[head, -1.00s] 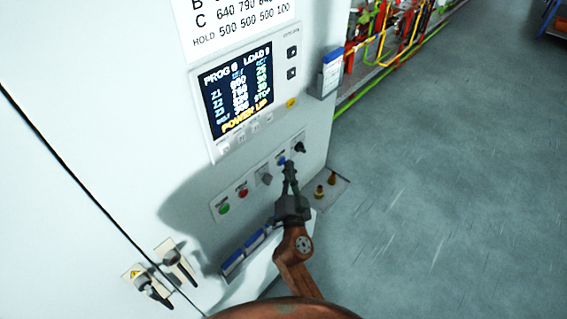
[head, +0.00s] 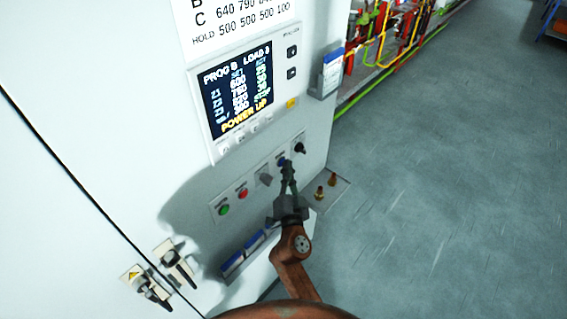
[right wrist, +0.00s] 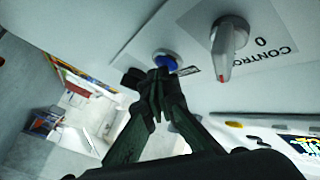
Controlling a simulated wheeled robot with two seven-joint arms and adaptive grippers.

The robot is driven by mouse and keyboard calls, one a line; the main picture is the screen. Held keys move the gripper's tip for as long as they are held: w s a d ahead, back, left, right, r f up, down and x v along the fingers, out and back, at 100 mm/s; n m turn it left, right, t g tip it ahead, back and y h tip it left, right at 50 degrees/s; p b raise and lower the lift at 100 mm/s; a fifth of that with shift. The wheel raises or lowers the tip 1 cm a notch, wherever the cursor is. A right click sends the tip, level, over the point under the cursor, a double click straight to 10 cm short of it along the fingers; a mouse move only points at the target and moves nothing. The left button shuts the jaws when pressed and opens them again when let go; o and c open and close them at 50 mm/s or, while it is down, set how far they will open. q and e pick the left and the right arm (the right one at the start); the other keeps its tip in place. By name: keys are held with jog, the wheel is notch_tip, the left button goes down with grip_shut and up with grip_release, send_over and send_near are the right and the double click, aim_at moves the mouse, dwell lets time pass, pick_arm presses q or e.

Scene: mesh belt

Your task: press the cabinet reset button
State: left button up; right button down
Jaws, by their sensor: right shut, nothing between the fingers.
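The control cabinet (head: 150,130) stands in front of me, with a row of buttons and switches on a pale plate (head: 233,196). A blue button (head: 281,161) sits in that row, partly hidden by my right gripper (head: 286,165). The blue button also shows in the right wrist view (right wrist: 165,61), right beside the shut fingertips (right wrist: 150,78). I cannot tell whether they touch it. The right gripper is shut and empty. My left gripper is not in view.
A grey rotary switch (right wrist: 229,42) sits close to the blue button. A black knob (head: 299,148) is at the row's right end. A display (head: 238,96) is above, and blue-edged holders (head: 245,252) are below. Door handles (head: 177,262) are lower left. Open floor lies right.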

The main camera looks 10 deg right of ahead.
jog(key=shift+w+a, duration=0.15)
dwell(0.4)
jog(key=shift+s+d+f, duration=0.1)
jog(key=shift+s+d, duration=0.35)
jog(key=shift+s, duration=0.3)
jog(key=shift+s, duration=0.1)
jog(key=shift+s+d, duration=0.75)
jog(key=shift+s, duration=0.2)
jog(key=shift+s+d, duration=0.75)
jog(key=shift+s, duration=0.2)
